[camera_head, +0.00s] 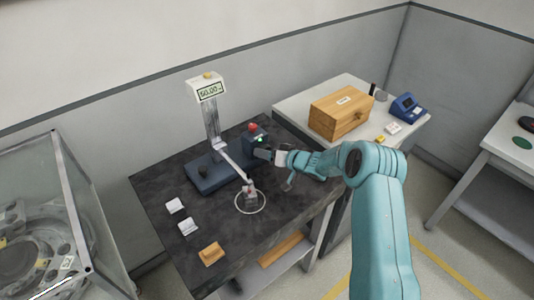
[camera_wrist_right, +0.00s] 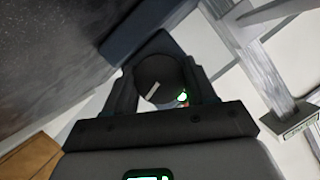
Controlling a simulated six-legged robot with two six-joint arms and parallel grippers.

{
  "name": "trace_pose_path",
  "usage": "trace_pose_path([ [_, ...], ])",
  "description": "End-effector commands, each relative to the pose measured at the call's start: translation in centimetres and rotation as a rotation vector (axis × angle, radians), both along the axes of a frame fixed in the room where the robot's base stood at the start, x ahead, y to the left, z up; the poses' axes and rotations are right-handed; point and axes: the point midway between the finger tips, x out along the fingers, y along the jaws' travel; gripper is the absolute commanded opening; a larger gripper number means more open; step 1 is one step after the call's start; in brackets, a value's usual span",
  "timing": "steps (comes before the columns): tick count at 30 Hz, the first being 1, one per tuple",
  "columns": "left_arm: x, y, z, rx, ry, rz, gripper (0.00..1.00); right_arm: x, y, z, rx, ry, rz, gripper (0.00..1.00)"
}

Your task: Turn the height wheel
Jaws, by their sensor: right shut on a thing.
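The height gauge has a dark blue base (camera_head: 215,175), an upright column (camera_head: 211,125) and a white display head (camera_head: 206,88) reading about 50.00. My right gripper (camera_head: 262,153) reaches in from the right at the dark side box (camera_head: 254,137). In the right wrist view my right gripper (camera_wrist_right: 165,85) is shut on the height wheel (camera_wrist_right: 158,78), a dark round knob with a pale mark, with one finger on each side. In the head view the wheel is mostly hidden by the gripper. My left gripper is in neither view.
The gauge arm slopes down to a small piece (camera_head: 250,193) in a white ring on the dark table (camera_head: 160,185). White blocks (camera_head: 188,226) and an orange block (camera_head: 210,254) lie at the front. A wooden box (camera_head: 341,112) and blue device (camera_head: 407,106) stand at the right.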

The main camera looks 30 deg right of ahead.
Motion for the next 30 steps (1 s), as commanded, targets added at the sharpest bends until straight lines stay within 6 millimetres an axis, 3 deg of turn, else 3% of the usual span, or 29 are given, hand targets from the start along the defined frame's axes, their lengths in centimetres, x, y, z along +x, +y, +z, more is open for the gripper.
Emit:
trace_pose_path([
  [1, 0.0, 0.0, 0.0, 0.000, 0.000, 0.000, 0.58, -0.2, 0.1, -0.5, 0.001, 0.009, 0.002, 0.25],
  [2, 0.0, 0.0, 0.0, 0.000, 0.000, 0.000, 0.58, -0.2, 0.1, -0.5, 0.001, 0.010, 0.001, 0.62],
  [3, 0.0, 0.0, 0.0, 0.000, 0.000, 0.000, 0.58, -0.2, 0.1, -0.5, 0.001, 0.009, 0.002, 0.75],
  [4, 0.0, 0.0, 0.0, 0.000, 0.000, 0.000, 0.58, -0.2, 0.1, -0.4, 0.001, 0.009, 0.002, 0.81],
  [13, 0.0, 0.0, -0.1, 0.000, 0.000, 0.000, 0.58, -0.2, 0.0, -0.1, 0.000, 0.003, 0.000, 0.81],
  [17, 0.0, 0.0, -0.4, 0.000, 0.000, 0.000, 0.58, -1.3, -0.4, 0.2, 0.000, 0.003, -0.001, 0.81],
  [30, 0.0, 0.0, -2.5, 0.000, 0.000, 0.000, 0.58, -11.3, -3.5, 3.7, -0.001, 0.004, -0.003, 0.81],
])
